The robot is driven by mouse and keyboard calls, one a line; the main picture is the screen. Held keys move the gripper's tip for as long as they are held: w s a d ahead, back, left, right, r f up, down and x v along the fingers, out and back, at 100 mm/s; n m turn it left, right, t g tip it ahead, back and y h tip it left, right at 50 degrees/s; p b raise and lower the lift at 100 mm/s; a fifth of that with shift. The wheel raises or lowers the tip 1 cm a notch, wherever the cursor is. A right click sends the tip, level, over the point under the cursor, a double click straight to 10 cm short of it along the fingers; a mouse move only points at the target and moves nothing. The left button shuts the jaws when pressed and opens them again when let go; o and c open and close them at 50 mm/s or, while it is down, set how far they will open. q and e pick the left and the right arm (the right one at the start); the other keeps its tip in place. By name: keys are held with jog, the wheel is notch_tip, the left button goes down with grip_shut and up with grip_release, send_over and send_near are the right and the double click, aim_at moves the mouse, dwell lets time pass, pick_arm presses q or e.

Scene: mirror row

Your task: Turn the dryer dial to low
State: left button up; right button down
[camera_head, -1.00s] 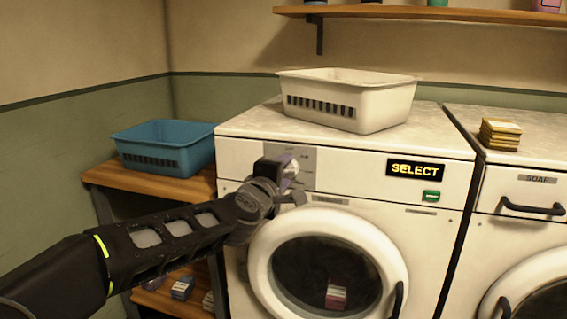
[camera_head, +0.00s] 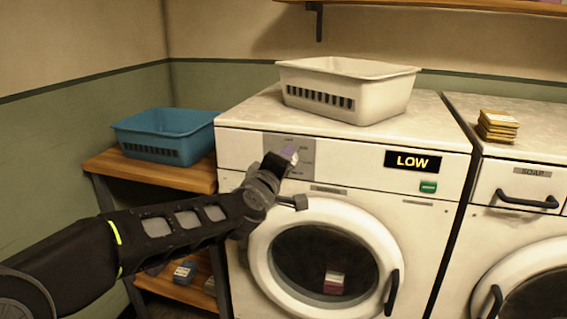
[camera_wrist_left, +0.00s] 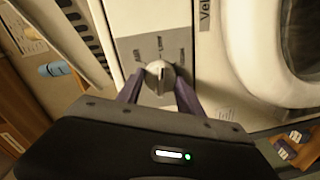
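The dryer (camera_head: 330,180) with a round door stands in the middle of the head view. Its lit display (camera_head: 412,160) reads LOW. The grey dial panel (camera_head: 275,146) is at the dryer's upper left, partly hidden by my left gripper (camera_head: 291,156). In the left wrist view the silver dial (camera_wrist_left: 159,76) sits on the panel, its ridge pointing roughly up the picture. The purple fingers of my left gripper (camera_wrist_left: 158,88) are spread, one on each side of the dial. I cannot tell whether either touches it. My right gripper is not in view.
A white basket (camera_head: 346,91) stands on the dryer. A blue basket (camera_head: 165,136) is on a wooden shelf at left. A green button (camera_head: 428,187) is below the display. A second machine (camera_head: 520,220) with a stack of yellow packets (camera_head: 497,125) is at right.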

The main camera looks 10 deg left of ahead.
pick_arm(q)
jog(key=o, duration=0.5)
jog(key=shift+s, duration=0.1)
jog(key=s, duration=0.7)
jog(key=shift+s+a+r, duration=0.2)
jog(key=shift+s+r, duration=0.05)
jog(key=shift+s, duration=0.05)
